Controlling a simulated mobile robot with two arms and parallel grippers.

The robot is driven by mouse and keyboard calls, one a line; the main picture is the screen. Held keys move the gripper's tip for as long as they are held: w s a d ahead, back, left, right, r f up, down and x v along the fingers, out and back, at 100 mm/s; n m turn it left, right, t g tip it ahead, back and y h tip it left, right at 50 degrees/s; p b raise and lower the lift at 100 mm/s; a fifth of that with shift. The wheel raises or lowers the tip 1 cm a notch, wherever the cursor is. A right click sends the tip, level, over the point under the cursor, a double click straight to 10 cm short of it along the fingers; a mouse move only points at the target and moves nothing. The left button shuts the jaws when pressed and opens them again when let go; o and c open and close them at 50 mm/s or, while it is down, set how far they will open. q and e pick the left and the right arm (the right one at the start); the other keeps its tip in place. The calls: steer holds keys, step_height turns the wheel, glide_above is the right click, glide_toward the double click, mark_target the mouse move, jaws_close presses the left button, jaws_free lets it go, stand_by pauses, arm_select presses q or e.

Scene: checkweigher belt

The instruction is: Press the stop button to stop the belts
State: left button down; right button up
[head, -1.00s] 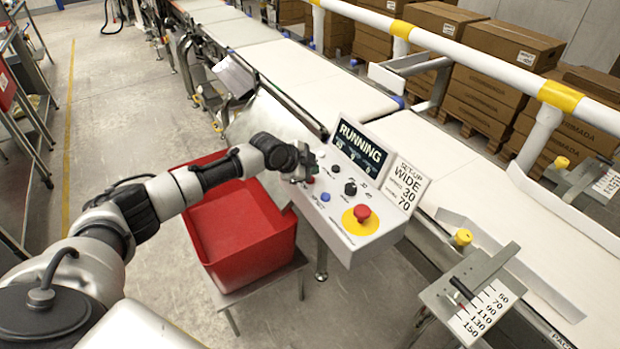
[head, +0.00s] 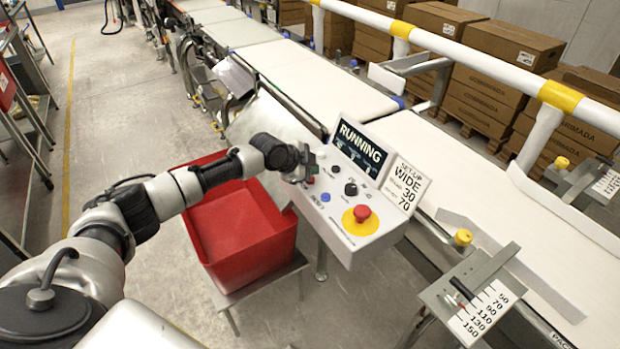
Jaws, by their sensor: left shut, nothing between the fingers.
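The slanted white control panel (head: 336,229) stands beside the belt. Its display (head: 361,150) reads RUNNING. A small red button (head: 310,180) sits at the panel's left side, with a blue button (head: 325,197) below it. A large red mushroom button (head: 362,212) on a yellow disc is at the lower right. My left gripper (head: 303,174) is shut and empty, at the panel's upper left, right by the small red button. Whether it touches the panel or that button I cannot tell. It hides part of the panel there. My right gripper is out of view.
Two black knobs are on the panel, one of them (head: 351,189) near the middle. A set-up card (head: 403,185) reads WIDE 30 70. A red bin (head: 240,232) stands on a low stand under my left arm. White belts (head: 440,160) run behind the panel.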

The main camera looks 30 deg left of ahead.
arm_select(q)
steer(key=shift+f, duration=0.1)
stand_by(0.4)
steer(key=shift+f+b, duration=0.3)
steer(key=shift+f, duration=0.3)
stand_by(0.4)
steer(key=shift+r+p, duration=0.35)
steer(key=shift+r, duration=0.45)
step_height(320, 180, up, 6)
steer(key=p, duration=0.4)
steer(key=shift+p, duration=0.35)
steer(key=shift+s, duration=0.1)
stand_by(0.5)
